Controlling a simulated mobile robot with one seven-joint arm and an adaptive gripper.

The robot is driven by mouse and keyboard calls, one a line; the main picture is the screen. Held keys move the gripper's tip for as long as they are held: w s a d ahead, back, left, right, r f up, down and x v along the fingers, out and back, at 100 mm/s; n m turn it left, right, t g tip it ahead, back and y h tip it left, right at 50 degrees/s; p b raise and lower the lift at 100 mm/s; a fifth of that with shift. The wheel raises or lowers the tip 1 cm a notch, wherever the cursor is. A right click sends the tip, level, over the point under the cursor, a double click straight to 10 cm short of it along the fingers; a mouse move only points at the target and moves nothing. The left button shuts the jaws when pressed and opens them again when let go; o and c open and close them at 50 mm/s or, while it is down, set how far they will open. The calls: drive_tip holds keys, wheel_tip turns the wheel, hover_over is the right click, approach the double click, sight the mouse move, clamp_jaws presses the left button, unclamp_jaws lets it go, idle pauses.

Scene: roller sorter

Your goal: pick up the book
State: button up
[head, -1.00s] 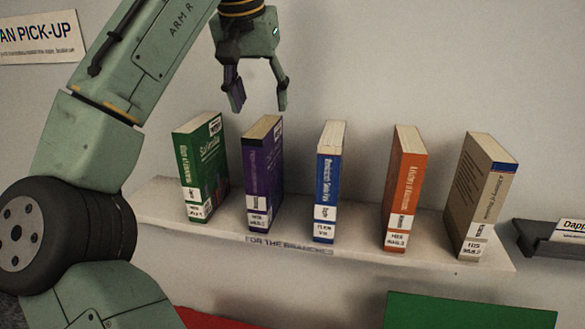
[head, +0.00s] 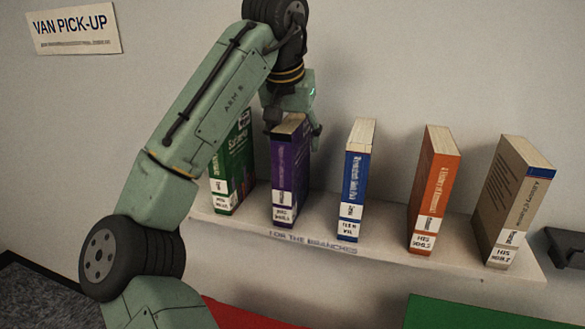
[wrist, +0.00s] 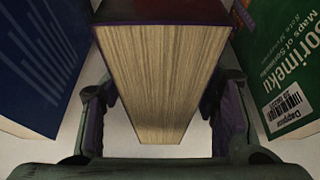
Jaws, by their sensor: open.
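Several upright books stand apart on a white shelf; the task does not say which one is meant. The purple book (head: 286,185) is second from the left, and my gripper (head: 296,130) is over its top. In the wrist view the purple book's page block (wrist: 155,85) lies between the two open fingers of my gripper (wrist: 160,118), with a finger on each side. A gap shows beside the fingers, and I cannot tell whether either touches. The green book (head: 232,170) is partly hidden by my arm.
The shelf (head: 375,238) also holds a blue book (head: 354,185), an orange book (head: 433,190) and a tan book (head: 512,200). In the wrist view the blue book (wrist: 40,65) and green book (wrist: 285,65) flank my gripper closely. A dark ledge (head: 567,248) is at right.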

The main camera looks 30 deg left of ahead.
drive_tip(key=shift+f, duration=0.25)
idle(0.4)
drive_tip(key=shift+c, duration=0.5)
clamp_jaws()
idle(0.6)
